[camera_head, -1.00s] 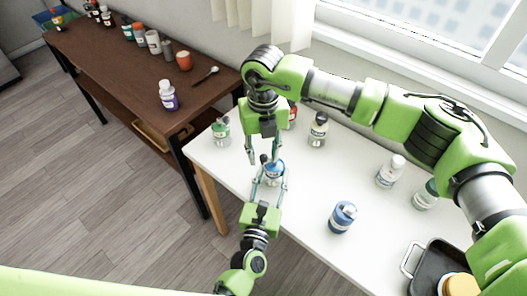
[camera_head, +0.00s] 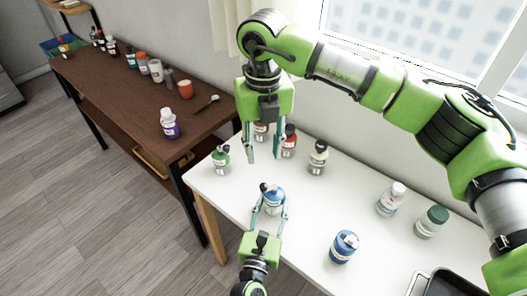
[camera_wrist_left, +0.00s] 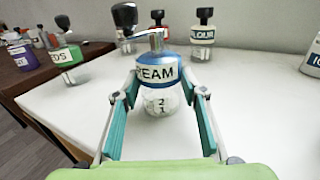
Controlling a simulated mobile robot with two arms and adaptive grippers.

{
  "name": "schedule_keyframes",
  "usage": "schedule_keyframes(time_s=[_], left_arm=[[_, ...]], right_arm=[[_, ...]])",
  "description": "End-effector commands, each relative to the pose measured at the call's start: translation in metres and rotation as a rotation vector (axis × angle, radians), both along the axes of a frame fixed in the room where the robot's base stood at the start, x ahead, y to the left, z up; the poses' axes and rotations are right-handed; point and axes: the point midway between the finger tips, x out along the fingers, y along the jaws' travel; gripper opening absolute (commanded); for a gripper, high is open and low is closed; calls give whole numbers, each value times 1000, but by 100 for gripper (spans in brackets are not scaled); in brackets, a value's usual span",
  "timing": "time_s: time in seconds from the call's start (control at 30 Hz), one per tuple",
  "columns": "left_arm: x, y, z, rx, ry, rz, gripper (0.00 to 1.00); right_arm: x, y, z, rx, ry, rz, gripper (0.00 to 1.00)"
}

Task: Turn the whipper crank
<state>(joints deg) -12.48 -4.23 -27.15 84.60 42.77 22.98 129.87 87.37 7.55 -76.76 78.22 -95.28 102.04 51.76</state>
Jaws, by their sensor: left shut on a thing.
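The whipper (camera_head: 273,200) is a small clear jar with a blue band, standing on the white table; in the left wrist view it (camera_wrist_left: 157,72) reads "REAM". Its crank (camera_wrist_left: 150,33) is a metal arm on top with a dark knob, which also shows in the head view (camera_head: 264,187). My left gripper (camera_head: 269,212) is shut on the whipper's body, one finger at each side; its fingers also show in the left wrist view (camera_wrist_left: 160,100). My right gripper (camera_head: 264,154) is open and empty, above and beyond the whipper, apart from the crank.
On the white table (camera_head: 310,215), a green-labelled jar (camera_head: 220,160) stands left, red (camera_head: 289,142) and black-topped (camera_head: 317,158) jars behind. A blue jar (camera_head: 343,246), white bottle (camera_head: 391,199) and green-capped jar (camera_head: 431,222) stand right. A brown table (camera_head: 130,95) with several jars adjoins.

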Motion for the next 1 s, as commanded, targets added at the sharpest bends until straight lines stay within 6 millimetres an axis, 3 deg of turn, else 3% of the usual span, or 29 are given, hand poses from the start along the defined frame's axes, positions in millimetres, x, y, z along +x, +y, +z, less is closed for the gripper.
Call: schedule_keyframes(time_s=[0.37,0.53,1.0], left_arm=[[0,0,0,0,1,0,15],[0,0,0,0,1,0,15],[0,0,0,0,0,0,15]], right_arm=[[0,0,0,0,0,3,33],[0,0,0,0,0,92,33],[0,0,-2,-1,-1,905,33]])
